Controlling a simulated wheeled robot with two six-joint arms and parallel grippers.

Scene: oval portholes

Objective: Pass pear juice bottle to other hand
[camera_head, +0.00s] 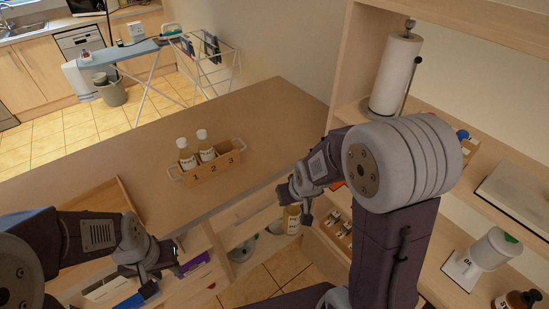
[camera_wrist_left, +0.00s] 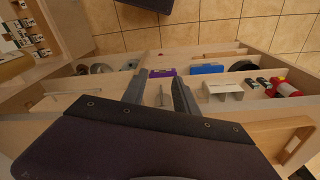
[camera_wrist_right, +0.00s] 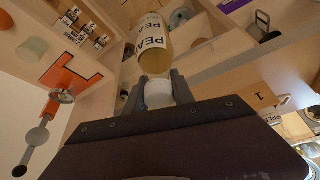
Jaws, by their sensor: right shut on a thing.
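The pear juice bottle (camera_wrist_right: 154,50) has a pale yellow body, a white label reading "PEA" and a white cap. My right gripper (camera_wrist_right: 158,88) is shut on it at the cap end. In the head view the bottle (camera_head: 292,220) hangs below my right gripper (camera_head: 297,206), off the counter's front edge, with its upper part hidden. My left gripper (camera_head: 160,268) is at the lower left, well apart from the bottle. In the left wrist view my left gripper (camera_wrist_left: 159,95) has its fingers apart with nothing between them, above an open drawer (camera_wrist_left: 155,60).
A wooden caddy (camera_head: 212,172) numbered 1, 2, 3 stands on the counter (camera_head: 255,108) with two white-capped bottles (camera_head: 187,153) in it. Open drawers with boxes lie below the counter's front. Shelves (camera_head: 350,95) with a paper roll (camera_head: 396,75) rise at the right.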

